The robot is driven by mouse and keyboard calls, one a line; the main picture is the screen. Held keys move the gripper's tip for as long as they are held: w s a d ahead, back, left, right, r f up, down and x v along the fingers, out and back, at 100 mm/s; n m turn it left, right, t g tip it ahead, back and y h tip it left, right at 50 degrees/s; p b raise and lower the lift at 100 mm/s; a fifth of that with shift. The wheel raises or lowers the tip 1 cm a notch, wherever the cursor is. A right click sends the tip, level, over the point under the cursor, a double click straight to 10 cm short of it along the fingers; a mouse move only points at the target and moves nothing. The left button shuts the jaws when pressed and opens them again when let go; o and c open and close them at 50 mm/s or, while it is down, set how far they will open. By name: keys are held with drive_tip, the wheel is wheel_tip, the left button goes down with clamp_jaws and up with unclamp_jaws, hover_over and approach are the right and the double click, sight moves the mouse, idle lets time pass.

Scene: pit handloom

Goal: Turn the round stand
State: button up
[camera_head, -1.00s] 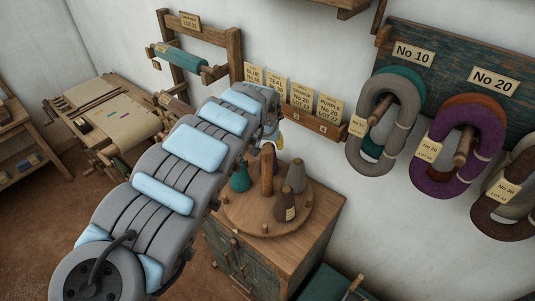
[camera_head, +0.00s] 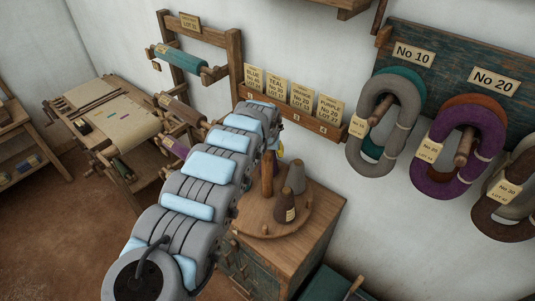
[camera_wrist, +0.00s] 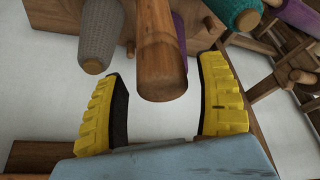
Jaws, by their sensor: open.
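The round stand (camera_head: 262,227) is a wooden disc on top of a cabinet, with short pegs, a tall wooden post (camera_head: 267,172), a grey cone (camera_head: 294,177) and a dark brown cone (camera_head: 284,207). My arm hides its left part in the head view. My gripper (camera_wrist: 162,75) is open in the wrist view, its yellow-backed fingers on either side of the post's rounded end (camera_wrist: 162,85); I cannot tell contact, but gaps show beside the post. The grey cone (camera_wrist: 98,40), a purple cone and a teal cone (camera_wrist: 243,12) also show there. In the head view the gripper is mostly hidden.
The wooden cabinet (camera_head: 300,245) stands against the white wall. A rack of labelled cards (camera_head: 300,97) hangs close behind the stand. Yarn hanks (camera_head: 385,115) hang on pegs at right. A loom (camera_head: 115,115) stands at left.

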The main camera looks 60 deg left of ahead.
drive_tip(key=shift+x, duration=0.8)
drive_tip(key=shift+s+f, duration=0.1)
drive_tip(key=shift+s, duration=0.05)
drive_tip(key=c, duration=1.3)
